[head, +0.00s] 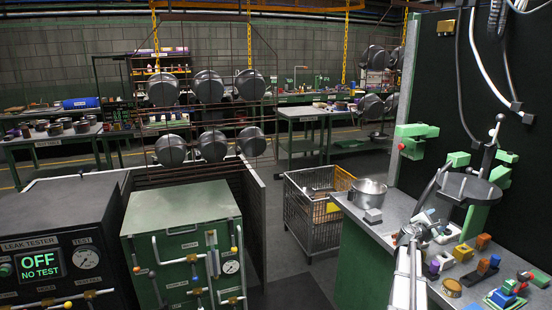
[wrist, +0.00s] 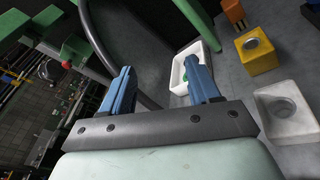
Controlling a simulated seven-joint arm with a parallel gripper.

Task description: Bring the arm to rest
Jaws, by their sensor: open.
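My gripper (wrist: 164,85) shows in the wrist view with its two blue fingers spread apart and nothing between them. It is over the grey workbench (wrist: 228,75), near a white tray (wrist: 176,84) with something green in it. In the head view my arm reaches in from the bottom right over the bench (head: 373,235); the fingers are too small to make out there.
A metal pot (head: 368,191) stands at the bench's left end. Small coloured blocks and fixtures (head: 483,241) crowd the bench's right part. A wire cart (head: 315,222) stands left of the bench. Pots hang on a rack (head: 208,86). A leak tester (head: 60,265) is at far left.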

